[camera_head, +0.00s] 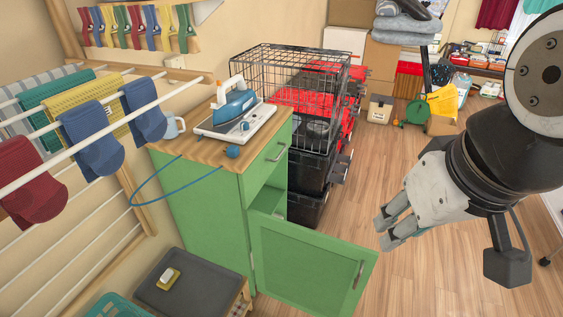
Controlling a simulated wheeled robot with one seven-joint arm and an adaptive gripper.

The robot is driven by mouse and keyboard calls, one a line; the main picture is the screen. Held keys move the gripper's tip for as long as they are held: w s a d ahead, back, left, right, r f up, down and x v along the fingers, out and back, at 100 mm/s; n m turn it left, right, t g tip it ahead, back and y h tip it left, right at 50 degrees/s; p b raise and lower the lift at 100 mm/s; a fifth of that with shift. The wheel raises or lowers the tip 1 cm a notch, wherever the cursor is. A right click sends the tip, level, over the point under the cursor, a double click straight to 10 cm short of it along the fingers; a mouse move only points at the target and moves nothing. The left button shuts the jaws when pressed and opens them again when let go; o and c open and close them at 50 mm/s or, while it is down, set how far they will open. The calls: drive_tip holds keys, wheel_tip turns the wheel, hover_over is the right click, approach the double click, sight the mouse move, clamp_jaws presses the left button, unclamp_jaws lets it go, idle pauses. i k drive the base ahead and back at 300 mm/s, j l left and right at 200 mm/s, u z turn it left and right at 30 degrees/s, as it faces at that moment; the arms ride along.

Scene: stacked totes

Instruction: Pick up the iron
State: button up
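A blue and white iron (236,104) rests on a white and grey base (262,114) on the wooden top of a green cabinet (205,205). A blue cord (140,190) runs from near the cabinet top's front edge and loops down its left side. My gripper (388,230) is at the right, well to the right of the cabinet and the iron, over the floor. Its fingers point down and left. The fingers look close to each other and overlap in this view, so their opening is unclear. I see nothing held.
The cabinet's lower door (312,262) stands open, and its drawer (268,160) sits above. A drying rack with socks (92,140) is at the left. Black totes (310,180) and a wire crate (290,75) stand behind the cabinet.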

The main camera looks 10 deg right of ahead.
sight(237, 103)
drive_tip(key=l+z, duration=0.5)
drive_tip(key=z, duration=0.25)
drive_tip(key=l+z, duration=0.35)
drive_tip(key=i+l+z, duration=0.4)
drive_tip(key=i+l, duration=0.7)
drive_tip(key=i+u, duration=0.75)
drive_tip(key=i+l+u, duration=0.35)
drive_tip(key=i, duration=0.15)
drive_tip(key=i+j+u, duration=0.25)
drive_tip(key=i+u, duration=0.2)
drive_tip(key=i+j+u, duration=0.1)
drive_tip(key=i+u, duration=0.75)
drive_tip(key=i+l+u, duration=0.2)
drive_tip(key=i+u, duration=0.4)
drive_tip(key=i, duration=0.2)
